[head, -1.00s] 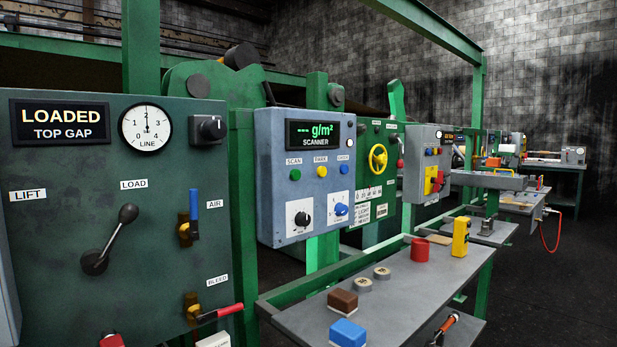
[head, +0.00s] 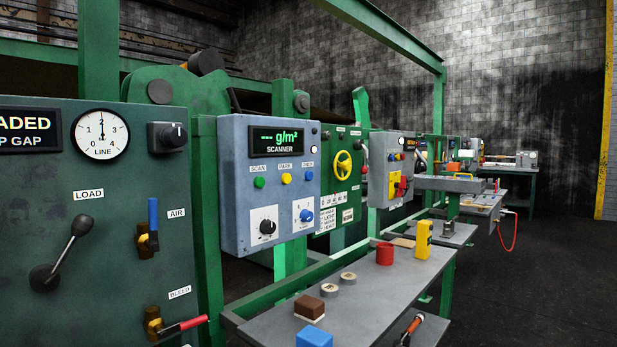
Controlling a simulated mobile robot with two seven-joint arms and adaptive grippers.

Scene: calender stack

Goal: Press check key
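The scanner box (head: 240,210) is a blue-grey panel on the green frame, left of the middle. Its display (head: 277,139) reads dashes and "g/m²" above the word SCANNER. Below it sit a green SCAN button (head: 260,182), a yellow PARK button (head: 286,178) and a blue button (head: 309,175). The blue button's label is small and looks like "CHECK", but I cannot read it surely. Under the buttons are a black knob (head: 267,227) and a blue knob (head: 306,215). Neither of my grippers shows in the head view.
A dark green panel (head: 110,230) with a gauge, lever and valves stands at the left. A grey shelf (head: 385,290) below the scanner holds a brown block, a blue block, a red cylinder (head: 385,254) and a yellow device (head: 423,239). Open dark floor lies at the right.

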